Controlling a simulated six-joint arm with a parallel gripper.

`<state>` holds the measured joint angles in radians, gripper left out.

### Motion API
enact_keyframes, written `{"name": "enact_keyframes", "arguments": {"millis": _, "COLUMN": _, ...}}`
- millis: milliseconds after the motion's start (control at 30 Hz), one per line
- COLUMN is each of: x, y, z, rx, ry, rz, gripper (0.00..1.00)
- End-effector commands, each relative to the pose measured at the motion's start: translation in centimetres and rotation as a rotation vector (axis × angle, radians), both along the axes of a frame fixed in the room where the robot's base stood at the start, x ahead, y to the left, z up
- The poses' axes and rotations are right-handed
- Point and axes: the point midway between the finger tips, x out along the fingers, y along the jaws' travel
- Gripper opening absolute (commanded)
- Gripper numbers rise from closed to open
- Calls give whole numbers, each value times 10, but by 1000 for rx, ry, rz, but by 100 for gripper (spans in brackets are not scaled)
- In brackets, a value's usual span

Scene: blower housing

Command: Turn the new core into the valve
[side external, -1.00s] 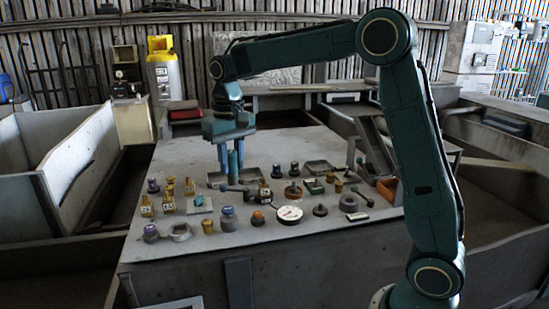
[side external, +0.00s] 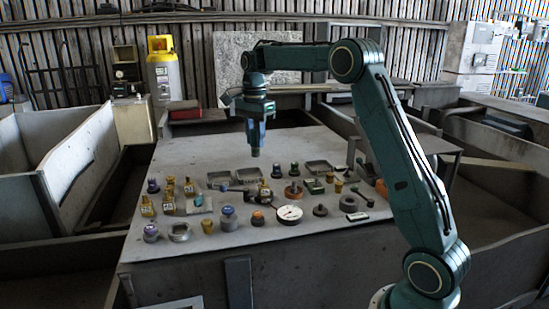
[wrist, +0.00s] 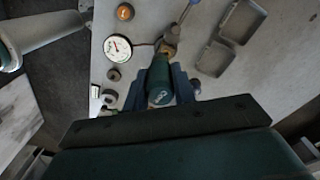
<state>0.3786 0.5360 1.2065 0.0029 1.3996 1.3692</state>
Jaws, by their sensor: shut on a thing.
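My gripper (side external: 256,140) is shut on a dark green cylinder (wrist: 160,82) with a white mark on its end. In the wrist view the blue fingers (wrist: 160,92) stand on both sides of it. In the side view the held cylinder (side external: 255,152) points down, clear above the table. A brass fitting (wrist: 169,47) shows just past the cylinder in the wrist view, partly hidden. In the side view several small brass pieces with labels, such as one at the left (side external: 147,206), stand on the table. I cannot tell which is the valve, and no core is clearly visible.
The table (side external: 285,255) is crowded with small parts. A white dial gauge (side external: 289,213) lies near the middle, also in the wrist view (wrist: 117,48). Shallow grey trays (side external: 219,180) lie behind the parts. The table's back part is clear.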

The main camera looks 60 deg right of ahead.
Motion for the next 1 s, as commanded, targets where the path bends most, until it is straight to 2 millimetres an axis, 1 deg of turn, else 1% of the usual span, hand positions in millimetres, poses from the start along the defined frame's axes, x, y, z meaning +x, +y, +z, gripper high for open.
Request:
{"name": "enact_keyframes", "arguments": {"millis": 33, "x": 0, "y": -8, "z": 0, "rx": 0, "ry": -1, "rz": -53, "gripper": 2}}
{"name": "enact_keyframes", "arguments": {"millis": 100, "x": 1, "y": -16, "z": -1, "rx": 0, "ry": -1, "rz": -118, "gripper": 2}}
{"name": "enact_keyframes", "arguments": {"millis": 400, "x": 0, "y": -41, "z": -2, "rx": 0, "ry": 0, "rz": -322, "gripper": 2}}
{"name": "enact_keyframes", "arguments": {"millis": 500, "x": -1, "y": -39, "z": -17, "rx": 0, "ry": 3, "rz": -313, "gripper": 2}}
{"name": "enact_keyframes", "arguments": {"millis": 733, "x": 0, "y": -39, "z": -43, "rx": 0, "ry": 1, "rz": -310, "gripper": 2}}
{"name": "enact_keyframes", "arguments": {"millis": 833, "x": 0, "y": -38, "z": -50, "rx": 0, "ry": 1, "rz": -309, "gripper": 2}}
{"name": "enact_keyframes", "arguments": {"millis": 1000, "x": 0, "y": -38, "z": -52, "rx": 0, "ry": -1, "rz": -308, "gripper": 2}}
